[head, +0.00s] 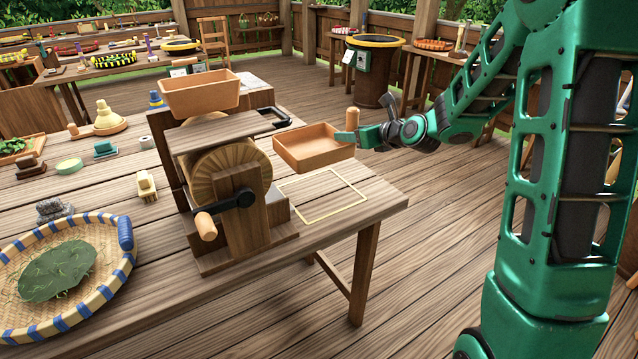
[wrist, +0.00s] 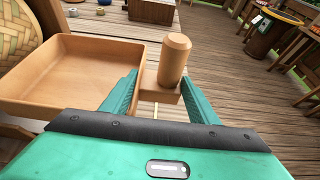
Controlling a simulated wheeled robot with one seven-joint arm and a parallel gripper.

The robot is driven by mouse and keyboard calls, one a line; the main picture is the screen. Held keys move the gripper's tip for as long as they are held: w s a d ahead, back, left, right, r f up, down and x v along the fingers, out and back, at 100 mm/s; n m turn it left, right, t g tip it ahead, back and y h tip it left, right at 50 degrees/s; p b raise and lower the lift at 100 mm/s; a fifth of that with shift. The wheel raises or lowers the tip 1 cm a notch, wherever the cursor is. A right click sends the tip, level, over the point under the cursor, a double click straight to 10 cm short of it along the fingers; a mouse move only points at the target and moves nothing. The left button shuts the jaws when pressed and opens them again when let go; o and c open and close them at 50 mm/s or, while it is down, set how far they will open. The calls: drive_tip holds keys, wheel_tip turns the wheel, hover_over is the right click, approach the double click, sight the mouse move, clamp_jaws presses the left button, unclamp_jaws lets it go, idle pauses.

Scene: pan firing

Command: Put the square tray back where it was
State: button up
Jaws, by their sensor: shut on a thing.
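The square tray (head: 312,150) is a shallow tan wooden tray with an upright peg handle (head: 352,119) on its right side. My gripper (head: 348,137) is shut on the tray's handle and holds the tray above the table, near the right side of the wooden roller machine (head: 233,175). In the wrist view the tray (wrist: 85,75) is at left and the handle (wrist: 175,60) stands between my gripper's fingers (wrist: 160,95). A yellow square outline (head: 322,195) is marked on the table below and slightly right of the tray.
The roller machine has a hopper (head: 200,92) on top and a crank (head: 225,207) in front. A woven basket (head: 60,275) with a green leaf lies at the left. The table's right end (head: 385,203) is clear around the outline.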

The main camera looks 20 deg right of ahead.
drive_tip(key=shift+w+a+f, duration=0.1)
drive_tip(key=shift+a+f, duration=0.1)
drive_tip(key=shift+f, duration=2.2)
drive_tip(key=shift+a+f, duration=0.15)
drive_tip(key=shift+f, duration=2.35)
